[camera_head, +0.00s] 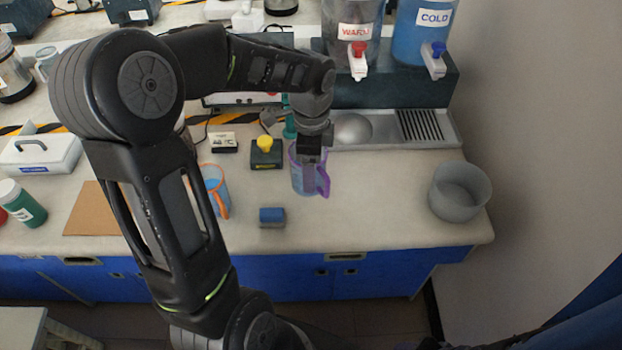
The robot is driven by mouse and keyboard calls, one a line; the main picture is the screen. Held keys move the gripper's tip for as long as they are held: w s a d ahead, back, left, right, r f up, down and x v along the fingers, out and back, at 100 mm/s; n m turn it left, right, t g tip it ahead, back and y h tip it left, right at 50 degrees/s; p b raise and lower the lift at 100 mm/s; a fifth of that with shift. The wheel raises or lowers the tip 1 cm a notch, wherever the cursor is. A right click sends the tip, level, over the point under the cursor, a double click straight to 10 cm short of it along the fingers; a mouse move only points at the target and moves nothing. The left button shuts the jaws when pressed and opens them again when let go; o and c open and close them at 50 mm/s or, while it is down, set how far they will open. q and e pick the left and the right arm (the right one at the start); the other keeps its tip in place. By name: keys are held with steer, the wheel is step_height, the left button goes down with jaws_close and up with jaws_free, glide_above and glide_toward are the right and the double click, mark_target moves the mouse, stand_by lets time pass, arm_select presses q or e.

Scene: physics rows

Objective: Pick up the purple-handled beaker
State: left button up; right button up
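The purple-handled beaker (297,179) stands on the bench near the middle, a clear bluish-purple vessel with its purple handle (323,182) toward the right front. My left gripper (309,158) points down directly over the beaker, and its fingers overlap the beaker's top and upper body. From this angle I cannot tell whether the fingers are inside the rim, touching the wall or closed. My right gripper is not in view.
An orange-handled blue beaker (214,186) stands left, partly behind my arm. A blue-grey block (272,217) lies in front, and a yellow-knobbed box (265,153) behind left. A grey bowl (459,191) sits far right. The bench between beaker and bowl is clear.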

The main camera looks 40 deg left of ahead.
arm_select(q)
steer(key=shift+r, duration=1.95)
steer(key=shift+w+d+f+n, duration=0.15)
steer(key=shift+w+d+n, duration=0.15)
steer(key=shift+w+d, duration=0.1)
steer(key=w+d+f+n, duration=0.3)
steer(key=w+d+n, duration=0.6)
steer(key=d+n, duration=0.2)
steer(key=shift+w+d+f, duration=0.2)
steer(key=shift+w+f, duration=0.05)
steer(key=shift+f, duration=0.15)
